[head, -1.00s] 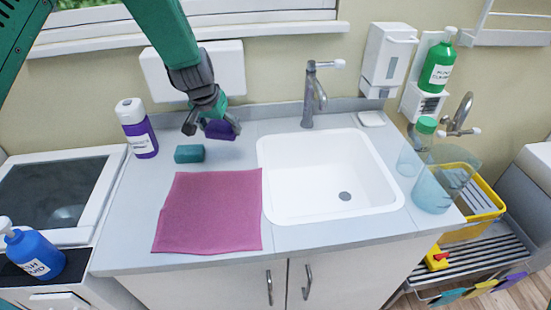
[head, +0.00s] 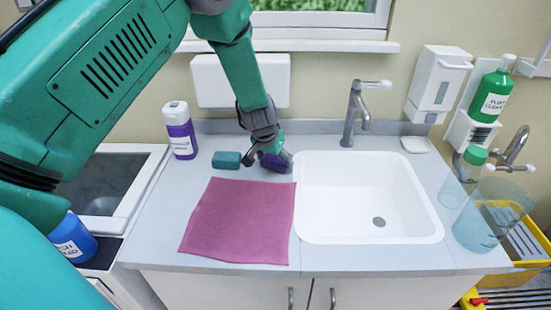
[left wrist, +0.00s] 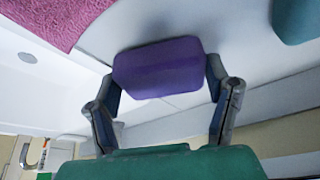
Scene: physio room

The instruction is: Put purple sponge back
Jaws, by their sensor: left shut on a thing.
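The purple sponge (head: 275,162) is between the fingers of my left gripper (head: 266,158), low over the back of the counter, left of the sink. The left wrist view shows the purple sponge (left wrist: 158,68) with a finger against each end, so my left gripper (left wrist: 162,98) is shut on it. I cannot tell whether the sponge touches the counter. A teal sponge (head: 226,160) lies on the counter just left of the gripper; part of it shows in the left wrist view (left wrist: 296,20). My right gripper is not in view.
A pink cloth (head: 240,222) lies in front of the sponges. The white sink (head: 340,215) is to the right, with a tap (head: 352,112) behind it. A purple-labelled bottle (head: 181,130) stands at the back left. Clear containers (head: 490,225) stand right of the sink.

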